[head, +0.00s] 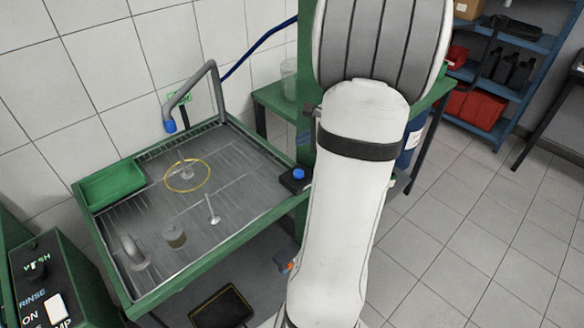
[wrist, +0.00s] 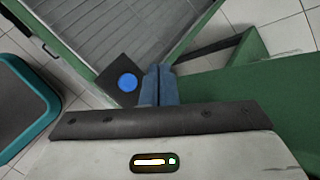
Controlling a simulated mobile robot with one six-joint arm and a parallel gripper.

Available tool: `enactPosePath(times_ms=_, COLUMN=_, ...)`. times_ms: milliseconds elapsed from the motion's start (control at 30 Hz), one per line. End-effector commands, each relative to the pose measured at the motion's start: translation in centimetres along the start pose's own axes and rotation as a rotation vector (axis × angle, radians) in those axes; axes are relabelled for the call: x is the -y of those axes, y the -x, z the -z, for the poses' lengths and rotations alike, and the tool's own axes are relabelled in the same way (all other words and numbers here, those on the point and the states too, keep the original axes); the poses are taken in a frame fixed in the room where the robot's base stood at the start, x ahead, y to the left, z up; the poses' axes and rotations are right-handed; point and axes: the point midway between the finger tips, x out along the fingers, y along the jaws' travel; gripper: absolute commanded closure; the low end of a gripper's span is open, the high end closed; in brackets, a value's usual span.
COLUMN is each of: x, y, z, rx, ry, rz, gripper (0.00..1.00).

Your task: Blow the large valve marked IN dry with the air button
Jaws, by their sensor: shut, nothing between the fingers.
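A pale valve (head: 186,172) stands in the yellow ring marked on the grey grated tray (head: 150,212). A second valve (head: 213,212) is nearer the front, outside the ring. No IN marking is readable on either. The blue air button (head: 298,174) sits on a dark box at the tray's right edge; it also shows in the wrist view (wrist: 127,82). My gripper (wrist: 159,72) is shut and empty, with its fingertips just right of the button in the wrist view. Whether it is above or level with the button I cannot tell. My arm hides the gripper in the head view.
A bent pipe with a blue tip (head: 169,125) overhangs the tray's back. A green bin (head: 112,185) is at its left, and a small brownish cylinder (head: 174,236) and a grey curved part (head: 133,252) lie in it. A wash control panel (head: 45,285) is front left.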

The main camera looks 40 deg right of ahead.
Motion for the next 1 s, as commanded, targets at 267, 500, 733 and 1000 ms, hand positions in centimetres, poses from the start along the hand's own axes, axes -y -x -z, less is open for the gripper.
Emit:
enactPosePath(times_ms=267, x=0.0, y=0.0, z=0.0, rx=0.000, ry=0.000, rz=0.000, gripper=1.00)
enactPosePath(times_ms=500, x=-0.5, y=-0.6, z=0.5, rx=0.000, ry=0.001, rz=-0.001, gripper=1.00)
enactPosePath(times_ms=733, x=-1.9, y=-2.5, z=1.8, rx=0.000, ry=-0.001, rz=-0.001, gripper=1.00)
enactPosePath(times_ms=1000, x=-3.9, y=-5.2, z=3.9, rx=-0.002, ry=0.001, rz=0.000, gripper=1.00)
